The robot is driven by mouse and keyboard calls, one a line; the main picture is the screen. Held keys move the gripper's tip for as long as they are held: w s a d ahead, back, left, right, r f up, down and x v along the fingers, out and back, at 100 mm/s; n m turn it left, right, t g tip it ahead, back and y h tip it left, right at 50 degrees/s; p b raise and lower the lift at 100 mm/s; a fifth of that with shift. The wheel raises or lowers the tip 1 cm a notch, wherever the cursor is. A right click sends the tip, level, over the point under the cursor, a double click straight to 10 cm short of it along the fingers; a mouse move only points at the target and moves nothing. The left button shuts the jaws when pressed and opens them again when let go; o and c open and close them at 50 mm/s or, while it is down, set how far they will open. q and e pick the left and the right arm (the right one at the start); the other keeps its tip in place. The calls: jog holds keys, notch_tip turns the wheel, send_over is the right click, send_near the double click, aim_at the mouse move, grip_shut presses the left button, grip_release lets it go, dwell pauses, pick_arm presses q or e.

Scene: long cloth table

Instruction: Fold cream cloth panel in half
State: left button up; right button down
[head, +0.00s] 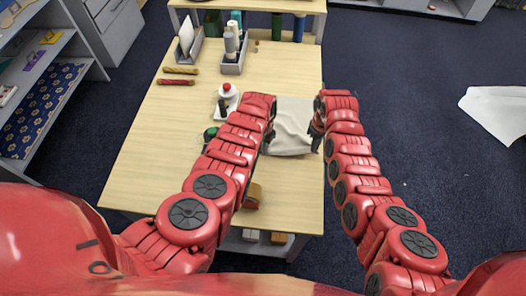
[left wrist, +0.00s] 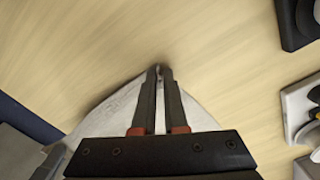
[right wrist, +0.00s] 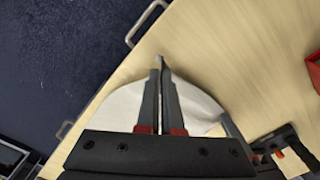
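The cream cloth panel (head: 292,122) lies near the right edge of the pale wooden table, with creases in its surface. My left gripper (head: 267,139) is at the cloth's left side. In the left wrist view its fingers (left wrist: 162,70) are drawn together at a pointed part of the cloth (left wrist: 112,112), which spreads out on both sides of them. My right gripper (head: 316,140) is at the cloth's right side, by the table edge. In the right wrist view its fingers (right wrist: 159,66) are closed together at the cloth (right wrist: 195,103). The fingers hide the pinched parts.
A grey caddy with bottles (head: 233,62) and two short rods (head: 176,82) are at the back left. A white dish with a red item (head: 227,91) stands left of the cloth. A brown block (head: 253,196) is nearer me.

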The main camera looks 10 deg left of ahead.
pick_arm(q)
grip_shut()
jog(key=shift+r, duration=0.1)
jog(key=shift+a+r, duration=0.1)
jog(key=shift+r, duration=2.3)
jog(key=shift+r, duration=0.1)
pick_arm(e)
jog(key=shift+r, duration=0.1)
